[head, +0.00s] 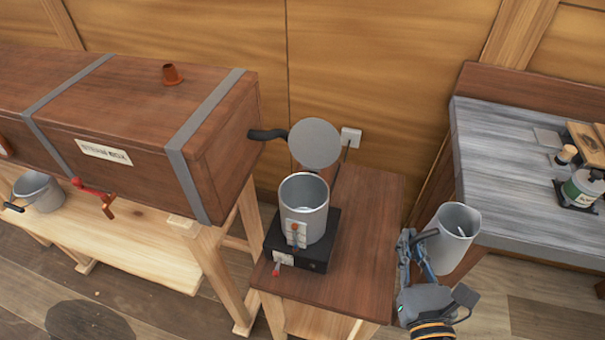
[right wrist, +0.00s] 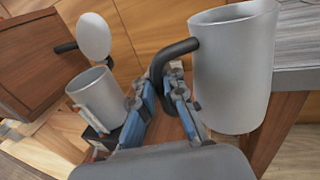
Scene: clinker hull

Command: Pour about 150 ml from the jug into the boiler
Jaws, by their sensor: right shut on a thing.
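The boiler (head: 303,212) is a grey metal pot on a black base in the middle of the head view. Its round lid (head: 315,143) is raised behind the open mouth. It also shows at the left of the right wrist view (right wrist: 100,100). My right gripper (head: 408,248) is shut on the black handle of the grey jug (head: 452,242). The handle shows between the fingers in the right wrist view (right wrist: 170,65). The jug is roughly upright, right of the boiler and apart from it. Its liquid level cannot be told. My left gripper is not in view.
The boiler stands on a small wooden table (head: 365,210). A long wooden box (head: 140,115) stands to the left, with a grey bucket (head: 40,192) below it. A grey-topped bench (head: 510,190) is close behind the jug, with a labelled tin (head: 582,188) on it.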

